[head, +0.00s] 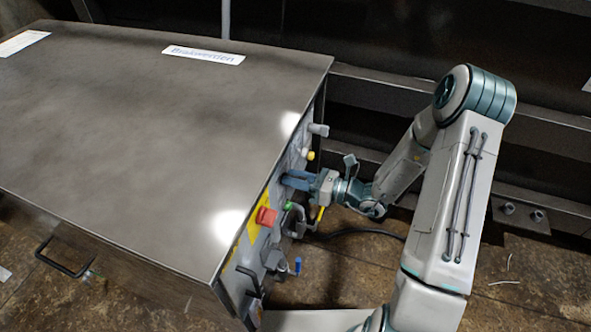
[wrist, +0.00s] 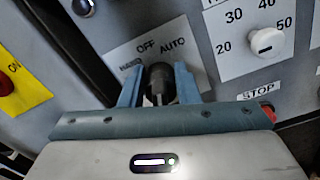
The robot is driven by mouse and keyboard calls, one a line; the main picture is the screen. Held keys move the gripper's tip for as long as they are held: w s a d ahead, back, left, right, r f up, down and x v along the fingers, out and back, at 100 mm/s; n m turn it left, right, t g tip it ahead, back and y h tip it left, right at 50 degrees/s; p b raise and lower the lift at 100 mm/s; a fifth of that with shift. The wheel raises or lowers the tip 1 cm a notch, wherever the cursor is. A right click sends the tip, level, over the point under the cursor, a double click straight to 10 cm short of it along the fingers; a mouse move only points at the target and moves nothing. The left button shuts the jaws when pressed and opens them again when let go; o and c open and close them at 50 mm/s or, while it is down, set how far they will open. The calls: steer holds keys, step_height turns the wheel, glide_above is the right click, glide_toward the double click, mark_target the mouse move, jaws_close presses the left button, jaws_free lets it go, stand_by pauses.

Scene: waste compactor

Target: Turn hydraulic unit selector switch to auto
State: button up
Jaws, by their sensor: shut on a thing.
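The selector switch (wrist: 160,82) is a dark knob on a light plate marked HAND, OFF and AUTO (wrist: 172,43) in the wrist view. My gripper (wrist: 159,85) has its two blue fingers on either side of the knob and is shut on it. The fingers hide part of the knob, and I cannot tell which label it points to. In the head view my gripper (head: 285,180) reaches the control panel (head: 276,212) on the right side of the metal cabinet, and the switch is hidden there.
A white dial knob (wrist: 267,41) with numbers is right of the switch. A STOP label (wrist: 258,90) is below it. The cabinet top (head: 150,110) is bare apart from labels.

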steer(key=m+p, duration=0.3)
steer(key=shift+w+r, duration=0.15)
steer(key=shift+f+m+p, duration=0.2)
steer(key=shift+m+p, duration=0.65)
steer(key=shift+m, duration=0.05)
steer(key=shift+d, duration=0.1)
steer(key=shift+f, duration=0.1)
steer(key=o, duration=0.6)
steer(key=shift+d, duration=0.1)
steer(key=v, duration=1.3)
steer(key=shift+d, duration=0.3)
